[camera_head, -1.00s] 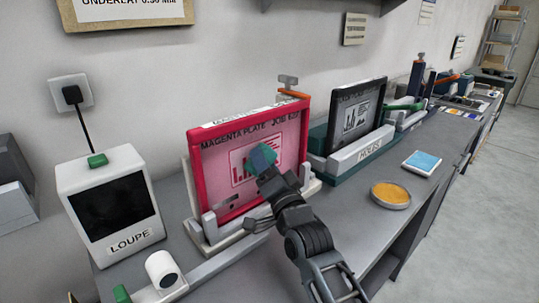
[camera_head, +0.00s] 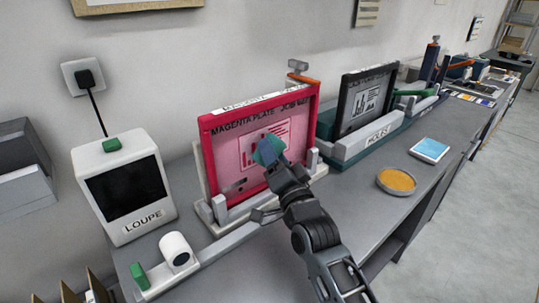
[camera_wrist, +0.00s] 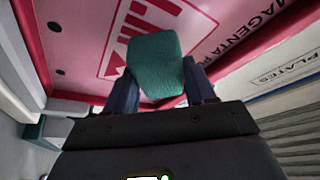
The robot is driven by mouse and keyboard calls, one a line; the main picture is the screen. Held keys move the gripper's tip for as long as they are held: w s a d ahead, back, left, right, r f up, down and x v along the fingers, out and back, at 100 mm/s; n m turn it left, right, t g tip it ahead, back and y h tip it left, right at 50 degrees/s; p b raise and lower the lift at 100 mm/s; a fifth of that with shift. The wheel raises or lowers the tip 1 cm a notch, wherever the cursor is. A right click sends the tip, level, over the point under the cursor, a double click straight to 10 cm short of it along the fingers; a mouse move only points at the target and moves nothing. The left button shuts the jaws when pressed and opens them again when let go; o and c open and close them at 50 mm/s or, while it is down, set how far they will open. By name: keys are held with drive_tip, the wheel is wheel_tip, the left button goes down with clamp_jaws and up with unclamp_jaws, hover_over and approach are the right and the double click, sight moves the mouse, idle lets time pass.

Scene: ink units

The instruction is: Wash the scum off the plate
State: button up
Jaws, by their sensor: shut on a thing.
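The magenta plate (camera_head: 238,150) stands upright and slightly tilted in a pale holder (camera_head: 221,210) on the bench. It has a pink face, a red rim and a printed chart. My gripper (camera_head: 270,155) is shut on a green-blue pad (camera_wrist: 154,62) in front of the plate's face. In the head view the pad overlaps the right part of the printed chart. The wrist view shows the pad between my two fingers with the pink face (camera_wrist: 85,40) beyond it. I cannot tell whether the pad touches the plate. No scum is clear to me; small dark spots show on the face.
A white loupe box (camera_head: 125,190) stands left of the plate, with a white roll (camera_head: 176,250) in front. A black-framed plate (camera_head: 362,100) stands to the right. A round dish of orange material (camera_head: 397,181) and a blue pad (camera_head: 430,149) lie on the bench's front right.

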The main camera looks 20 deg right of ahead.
drive_tip(key=s+b, duration=0.1)
drive_tip(key=s, duration=0.1)
drive_tip(key=s+d+b, duration=0.1)
drive_tip(key=shift+f+b, duration=0.25)
drive_tip(key=shift+b, duration=0.05)
drive_tip(key=shift+s+d+r+b, duration=0.1)
drive_tip(key=shift+s+r+b, duration=0.05)
drive_tip(key=shift+s+b, duration=0.15)
drive_tip(key=shift+s+d+r+b, duration=0.1)
drive_tip(key=shift+s+b, duration=0.05)
drive_tip(key=shift+s, duration=0.2)
drive_tip(key=shift+s+d+f+b, duration=0.15)
drive_tip(key=shift+s+b, duration=0.25)
drive_tip(key=shift+s+d+r+b, duration=0.15)
drive_tip(key=shift+s+b, duration=0.15)
drive_tip(key=shift+s, duration=0.2)
drive_tip(key=shift+s+d+r+b, duration=0.15)
drive_tip(key=shift+s+b, duration=0.1)
drive_tip(key=shift+s, duration=0.25)
